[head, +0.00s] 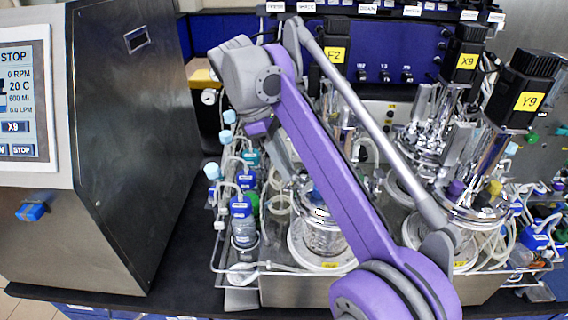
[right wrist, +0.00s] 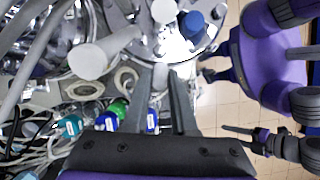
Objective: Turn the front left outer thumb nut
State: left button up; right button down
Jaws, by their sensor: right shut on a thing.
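The front left glass vessel (head: 322,238) stands in the rack under my purple right arm, which hides much of its head plate. My right gripper (right wrist: 160,78) points at the rim of a metal head plate (right wrist: 190,52) in the right wrist view. Its two dark fingers are closed on a small metal thumb nut (right wrist: 160,74) at the plate's edge, mostly hidden between the tips. In the head view the arm covers the nut. What looks like my left gripper (right wrist: 237,135) shows at the right of the right wrist view, away from the vessel; its jaw opening is unclear.
White and blue caps (right wrist: 192,22) rise from the plate close to the fingers. Blue-capped bottles (head: 241,207) and looping tubes crowd the rack's left side. A control cabinet (head: 130,150) stands left. Motors marked X9 (head: 466,50) and Y9 (head: 524,90) rise at right.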

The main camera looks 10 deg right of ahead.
dwell(0.4)
jog(key=c, duration=0.7)
grip_release()
